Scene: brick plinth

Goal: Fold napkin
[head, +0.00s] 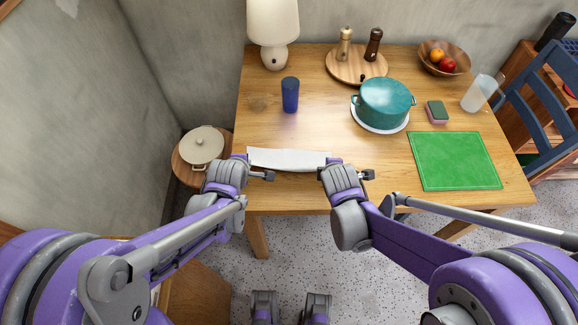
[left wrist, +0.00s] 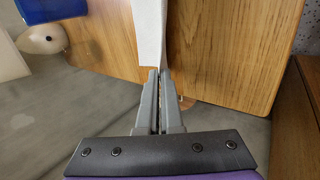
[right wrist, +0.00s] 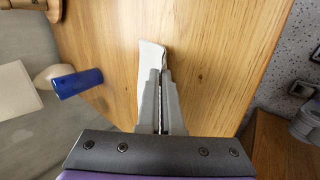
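The white napkin (head: 290,159) is a narrow strip stretched left to right near the table's front edge. My left gripper (head: 247,158) is at its left end, and in the left wrist view the nearly closed fingers (left wrist: 159,74) pinch the napkin (left wrist: 150,32). My right gripper (head: 332,162) is at its right end, and in the right wrist view the closed fingers (right wrist: 158,74) grip the napkin (right wrist: 151,56). I cannot tell whether the strip touches the table or hangs just above it.
A blue cup (head: 290,95) stands behind the napkin on the wooden table (head: 250,125). A teal pot (head: 384,100) and a green mat (head: 455,161) are to the right. A lamp (head: 273,30) stands at the back left. The wood between napkin and cup is clear.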

